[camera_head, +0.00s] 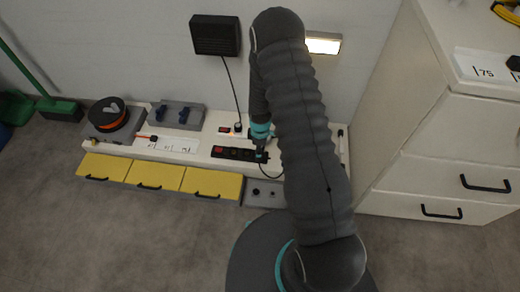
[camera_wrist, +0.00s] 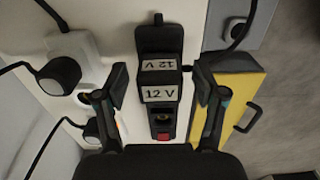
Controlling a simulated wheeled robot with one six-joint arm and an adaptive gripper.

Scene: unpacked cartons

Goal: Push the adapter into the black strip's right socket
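The black strip (camera_head: 232,153) lies on the low white bench, with its red switch at the left end. In the wrist view the strip (camera_wrist: 162,117) shows an uncovered socket beside the red switch. The black adapter (camera_wrist: 160,78), with white "12 V" labels, stands over the strip's end away from the switch, the right end in the head view. I cannot tell how deep it sits. My gripper (camera_head: 260,143) is low over that end. In the wrist view my gripper (camera_wrist: 160,88) is open, one finger on each side of the adapter, with visible gaps.
White plug blocks with black plugs (camera_wrist: 60,73) and cables are left in the wrist view. Yellow drawers (camera_head: 145,174) front the bench. An orange-black spool (camera_head: 108,114) is at its left end. A wall box (camera_head: 215,35) hangs above. A white cabinet (camera_head: 440,150) stands right.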

